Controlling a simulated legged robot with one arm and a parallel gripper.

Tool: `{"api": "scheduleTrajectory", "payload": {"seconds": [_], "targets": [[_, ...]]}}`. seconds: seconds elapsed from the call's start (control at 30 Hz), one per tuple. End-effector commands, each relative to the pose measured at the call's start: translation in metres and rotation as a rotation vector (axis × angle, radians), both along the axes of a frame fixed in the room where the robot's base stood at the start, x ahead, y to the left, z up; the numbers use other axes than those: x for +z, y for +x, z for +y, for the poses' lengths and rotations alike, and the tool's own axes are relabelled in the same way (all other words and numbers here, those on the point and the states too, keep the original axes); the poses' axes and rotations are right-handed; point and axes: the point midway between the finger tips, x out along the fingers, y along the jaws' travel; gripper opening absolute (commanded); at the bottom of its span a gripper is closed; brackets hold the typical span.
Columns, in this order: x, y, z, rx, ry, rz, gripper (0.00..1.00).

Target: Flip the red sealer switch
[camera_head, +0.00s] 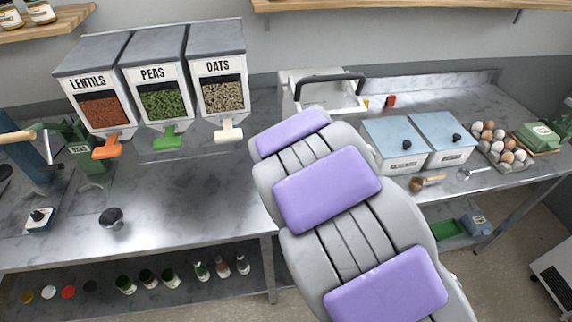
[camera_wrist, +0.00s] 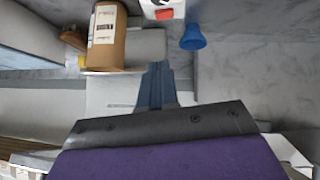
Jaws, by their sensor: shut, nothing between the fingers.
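The white sealer (camera_head: 297,88) with a black handle (camera_head: 330,77) stands at the back of the steel counter in the head view. A small red part (camera_head: 390,101), which looks like the switch, shows just right of it. In the wrist view a red part (camera_wrist: 165,14) sits on a white body at the top edge, partly cut off; it may be the same switch. My gripper (camera_wrist: 156,68) is shut and empty, pointing up the picture below that red part and apart from it in the picture. In the head view my arm hides the gripper.
A brown labelled roll (camera_wrist: 106,38) and a blue cone (camera_wrist: 193,38) flank the fingers in the wrist view. Two blue-lidded bins (camera_head: 394,140) and an egg tray (camera_head: 500,148) stand at right. Lentil, pea and oat dispensers (camera_head: 152,75) stand left. The left counter front is mostly clear.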

Motion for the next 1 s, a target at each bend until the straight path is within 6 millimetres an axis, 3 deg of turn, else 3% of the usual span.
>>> {"api": "scheduleTrajectory", "payload": {"seconds": [0.27,0.8,1.0], "targets": [[-0.013,0.013,0.001,-0.001,0.002,0.000,0.00],[-0.074,0.073,0.009,0.002,0.002,-0.002,0.00],[-0.101,0.072,0.004,0.001,0.000,-0.001,0.00]]}}
